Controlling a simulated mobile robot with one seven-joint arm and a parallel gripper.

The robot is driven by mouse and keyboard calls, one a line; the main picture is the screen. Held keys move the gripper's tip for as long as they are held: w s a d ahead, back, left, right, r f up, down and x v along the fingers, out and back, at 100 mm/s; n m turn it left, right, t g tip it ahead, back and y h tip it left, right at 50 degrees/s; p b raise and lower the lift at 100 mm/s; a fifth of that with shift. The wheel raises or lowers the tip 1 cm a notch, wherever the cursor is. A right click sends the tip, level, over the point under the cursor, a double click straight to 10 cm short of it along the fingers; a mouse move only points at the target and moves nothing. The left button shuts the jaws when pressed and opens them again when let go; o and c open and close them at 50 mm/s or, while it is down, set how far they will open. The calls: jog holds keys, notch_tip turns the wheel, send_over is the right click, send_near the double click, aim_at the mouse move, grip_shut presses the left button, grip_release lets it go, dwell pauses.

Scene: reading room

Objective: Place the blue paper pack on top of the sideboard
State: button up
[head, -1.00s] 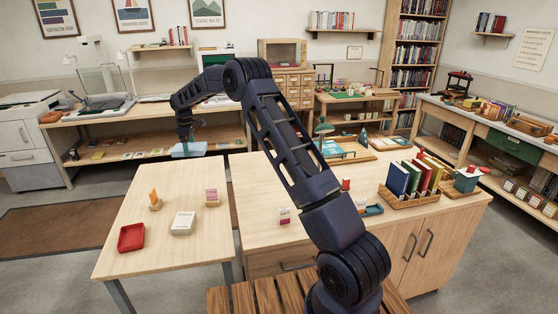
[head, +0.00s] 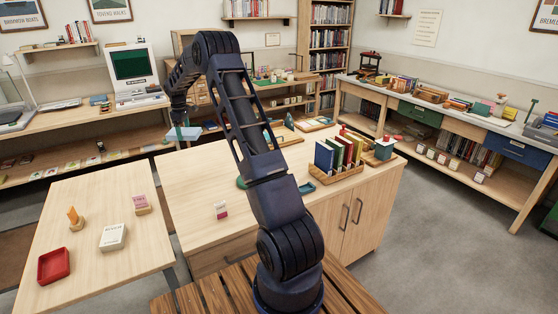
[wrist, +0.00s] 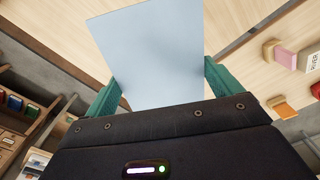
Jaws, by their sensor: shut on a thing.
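The blue paper pack (wrist: 150,55) is a flat pale-blue slab, held between the green fingers of my gripper (wrist: 158,82) in the wrist view. In the head view, the pack (head: 184,134) hangs below my gripper (head: 180,125) near the far left edge of a light wooden cabinet with doors. This cabinet, seemingly the sideboard (head: 190,180), has a broad flat top. The pack appears raised; I cannot tell exactly how high or whether it is over the top. My arm hides part of the cabinet top.
The cabinet bears a rack of coloured books (head: 340,155), a blue tray (head: 306,188) and a small pink-and-white block (head: 221,210). Its left part is mostly clear. A lower table (head: 100,225) at left carries a red tray (head: 53,265) and small items. A slatted wooden surface (head: 215,290) is in front.

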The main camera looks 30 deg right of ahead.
aim_at(230, 164)
jog(key=s+d+m, duration=0.1)
jog(key=s+d, duration=0.1)
jog(key=d, duration=0.8)
jog(key=s+d+m, duration=0.2)
jog(key=d, duration=0.8)
notch_tip(230, 164, down, 20)
jog(key=shift+d, duration=0.1)
jog(key=shift+f, duration=0.1)
